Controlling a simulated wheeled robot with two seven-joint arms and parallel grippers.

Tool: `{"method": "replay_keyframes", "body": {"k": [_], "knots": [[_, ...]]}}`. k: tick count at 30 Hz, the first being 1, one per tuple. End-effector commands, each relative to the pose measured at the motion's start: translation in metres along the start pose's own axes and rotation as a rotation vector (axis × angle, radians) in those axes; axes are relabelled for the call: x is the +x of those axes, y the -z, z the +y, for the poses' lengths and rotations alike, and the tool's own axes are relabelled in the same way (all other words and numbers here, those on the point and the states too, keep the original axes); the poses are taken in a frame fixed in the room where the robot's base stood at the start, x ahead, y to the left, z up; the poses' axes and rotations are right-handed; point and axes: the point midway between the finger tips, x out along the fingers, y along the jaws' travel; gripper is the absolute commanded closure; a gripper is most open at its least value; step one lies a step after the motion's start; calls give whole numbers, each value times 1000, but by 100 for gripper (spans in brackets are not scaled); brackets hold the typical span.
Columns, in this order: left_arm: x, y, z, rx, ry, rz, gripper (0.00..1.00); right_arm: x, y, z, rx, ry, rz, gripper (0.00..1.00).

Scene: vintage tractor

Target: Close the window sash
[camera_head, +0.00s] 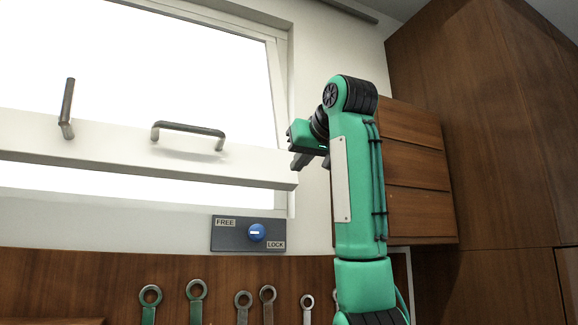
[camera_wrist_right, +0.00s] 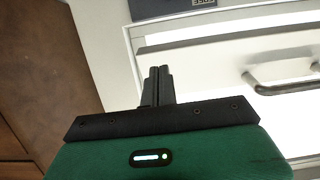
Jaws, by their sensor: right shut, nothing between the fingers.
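The white window sash (camera_head: 120,150) is raised, with a bright gap between its bottom rail and the sill. A horizontal grey bar handle (camera_head: 188,130) is on the rail, and an upright grey handle (camera_head: 67,108) stands to its left. My right gripper (camera_head: 298,160) is shut and empty, near the rail's right end; whether it touches the rail is unclear. In the right wrist view the shut fingers (camera_wrist_right: 158,78) point up, beside the window frame, with the bar handle (camera_wrist_right: 275,86) to their right. My left gripper is out of view.
Below the window is a grey plate (camera_head: 225,239) marked FREE and LOCK, with a blue knob (camera_head: 257,232). Several wrenches hang on the wood panel (camera_head: 70,285) below. Wooden cabinets (camera_head: 480,130) stand at the right, close to my right arm.

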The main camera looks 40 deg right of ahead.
Motion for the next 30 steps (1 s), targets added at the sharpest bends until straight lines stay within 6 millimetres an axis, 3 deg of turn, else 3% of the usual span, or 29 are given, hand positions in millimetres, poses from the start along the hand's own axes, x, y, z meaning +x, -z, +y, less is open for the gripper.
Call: {"method": "replay_keyframes", "body": {"k": [3,10,26,30], "knots": [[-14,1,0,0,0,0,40,24,3,1,0,-2,-4,100],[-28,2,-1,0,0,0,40,51,2,0,0,-1,-4,100],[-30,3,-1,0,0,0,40,60,-1,0,1,0,1,100],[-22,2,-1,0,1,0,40,72,-6,-3,1,0,36,100]]}}
